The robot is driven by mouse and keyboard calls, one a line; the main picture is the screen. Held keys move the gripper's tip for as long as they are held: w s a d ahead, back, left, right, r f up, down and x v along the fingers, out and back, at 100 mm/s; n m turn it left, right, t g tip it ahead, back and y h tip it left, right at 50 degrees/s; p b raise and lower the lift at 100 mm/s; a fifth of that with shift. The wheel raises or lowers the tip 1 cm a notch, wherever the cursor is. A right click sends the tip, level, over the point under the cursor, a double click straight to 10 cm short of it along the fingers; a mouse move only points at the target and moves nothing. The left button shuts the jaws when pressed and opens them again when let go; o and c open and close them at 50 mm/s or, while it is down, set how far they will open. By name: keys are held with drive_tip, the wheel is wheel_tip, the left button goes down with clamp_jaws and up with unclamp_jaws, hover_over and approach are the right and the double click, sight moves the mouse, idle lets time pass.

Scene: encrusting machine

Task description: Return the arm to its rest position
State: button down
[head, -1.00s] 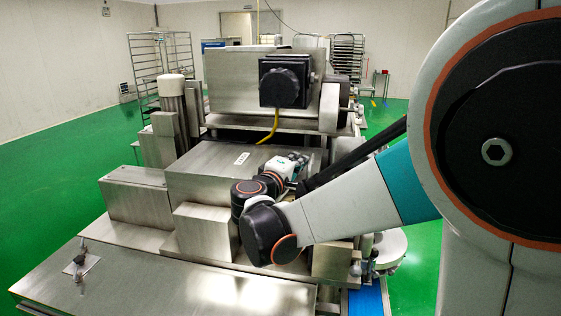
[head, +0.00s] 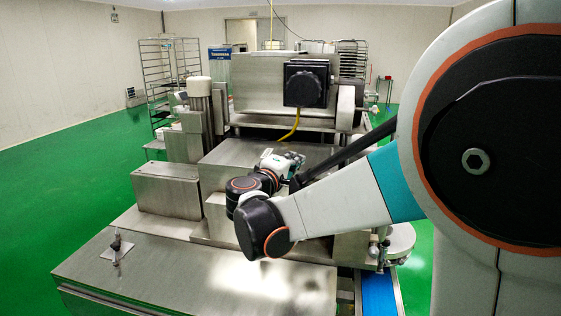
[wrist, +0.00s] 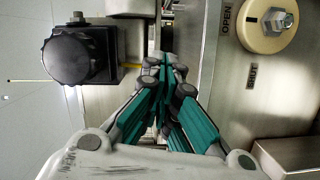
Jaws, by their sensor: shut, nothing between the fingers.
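My arm reaches in from the right in the head view and bends back at a dark elbow joint low in the picture. My gripper (wrist: 165,65) shows in the wrist view with its green-padded fingers drawn together and nothing between them. In the head view my wrist is above the steel encrusting machine (head: 165,190), and the fingertips there are too small to make out. The wrist view also shows the machine's black round knob (wrist: 70,60) at left and a cream dial (wrist: 267,22) beside OPEN and SHUT labels at right.
A black motor-like box (head: 306,83) and a yellow cable (head: 291,128) are on the machine's upper block behind my wrist. A flat steel top (head: 170,270) lies in front. A blue belt (head: 379,294) runs at lower right. Green floor (head: 70,190) is open at left.

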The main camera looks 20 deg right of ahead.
drive_tip(key=s+a+f+m+g+y+b, duration=0.1)
drive_tip(key=s+a+f+y+b, duration=0.1)
drive_tip(key=s+f, duration=0.6)
drive_tip(key=s+a+f+m+g+y+b, duration=0.1)
drive_tip(key=s+a+f+m+y+b, duration=0.1)
drive_tip(key=s+f+y+b, duration=0.2)
drive_tip(key=s+a+f+m+g+y+b, duration=0.1)
drive_tip(key=s+f+m+g+y+b, duration=0.1)
drive_tip(key=s+f+b, duration=0.4)
drive_tip(key=shift+s+a+f+y+b, duration=0.15)
drive_tip(key=shift+s+f+y, duration=0.15)
drive_tip(key=shift+s+f, duration=0.75)
drive_tip(key=shift+s+a+f+y+b, duration=0.1)
drive_tip(key=shift+s+f+y, duration=0.2)
drive_tip(key=shift+s+f, duration=0.8)
drive_tip(key=shift+s+a+f+y+b, duration=0.15)
drive_tip(key=shift+s+f+y, duration=0.15)
drive_tip(key=shift+s+f, duration=0.75)
drive_tip(key=s+a+f+m+y+b, duration=0.1)
drive_tip(key=s+a+f+y+b, duration=0.1)
drive_tip(key=s+a+f+y, duration=0.1)
drive_tip(key=s+a+f, duration=0.1)
drive_tip(key=s+a, duration=0.1)
drive_tip(key=s, duration=0.1)
drive_tip(key=shift+s+a+f+b, duration=0.25)
drive_tip(key=shift+a+f+b, duration=0.1)
drive_tip(key=shift+f+b, duration=0.05)
